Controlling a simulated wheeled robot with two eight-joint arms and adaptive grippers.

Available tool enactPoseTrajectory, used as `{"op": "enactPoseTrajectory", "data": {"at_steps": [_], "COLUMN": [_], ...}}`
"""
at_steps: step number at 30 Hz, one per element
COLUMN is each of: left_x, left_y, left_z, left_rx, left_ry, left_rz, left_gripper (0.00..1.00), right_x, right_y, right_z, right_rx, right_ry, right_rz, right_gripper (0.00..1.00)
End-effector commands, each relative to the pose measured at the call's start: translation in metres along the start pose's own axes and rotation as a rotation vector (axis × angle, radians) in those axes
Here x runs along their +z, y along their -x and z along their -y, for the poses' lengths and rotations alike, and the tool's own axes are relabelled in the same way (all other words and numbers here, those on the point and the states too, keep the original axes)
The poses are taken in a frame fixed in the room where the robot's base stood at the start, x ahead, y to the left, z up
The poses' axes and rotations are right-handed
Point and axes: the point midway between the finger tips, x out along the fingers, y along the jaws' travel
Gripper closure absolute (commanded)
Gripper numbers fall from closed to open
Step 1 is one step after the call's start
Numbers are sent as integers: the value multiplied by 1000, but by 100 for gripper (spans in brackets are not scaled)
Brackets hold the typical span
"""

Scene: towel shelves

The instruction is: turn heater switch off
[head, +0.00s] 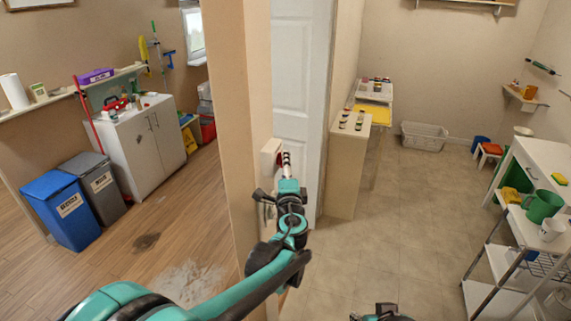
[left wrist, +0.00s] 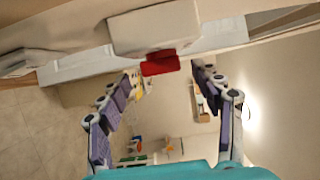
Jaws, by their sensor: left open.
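The heater switch is a white box (head: 269,158) on the end of the wall beside the white door. The box also shows at the top of the left wrist view (left wrist: 153,29), with a red switch piece (left wrist: 160,63) sticking out from it. My left gripper (head: 285,163) is at the box in the head view, its tips partly covering the switch. In the left wrist view it is open (left wrist: 167,76), with the red piece between and just beyond the fingertips; I cannot tell if they touch. Part of my right gripper (head: 381,314) shows at the bottom edge, too cut off to read.
The wall edge (head: 240,130) stands close beside my left arm. A tall counter (head: 347,170) with small jars is right of the door. A white shelf rack (head: 500,262) with a green can stands at the right. The tiled floor between is clear.

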Motion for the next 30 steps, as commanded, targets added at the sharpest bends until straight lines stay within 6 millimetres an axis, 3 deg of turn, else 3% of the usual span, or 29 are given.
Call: {"op": "enactPoseTrajectory", "data": {"at_steps": [6, 15, 17, 21, 30], "left_x": [1, 0, 0, 0, 1], "left_y": [-24, -27, -27, -27, -26], "left_z": [0, 0, 0, 0, 2], "left_rx": [0, 1, 1, 1, 17], "left_ry": [1, 1, 1, 1, -3], "left_rz": [2, 1, 1, 1, 1], "left_gripper": [34, 34, 48, 84, 84], "right_x": [0, 0, 0, 0, -2], "right_y": [0, 0, 0, 0, 2], "right_z": [0, 0, 0, 0, 0], "right_rx": [0, 0, 0, 0, 0], "right_ry": [0, 0, 0, 0, 0], "right_rz": [0, 0, 0, 0, 0], "right_gripper": [60, 60, 60, 60, 60]}}
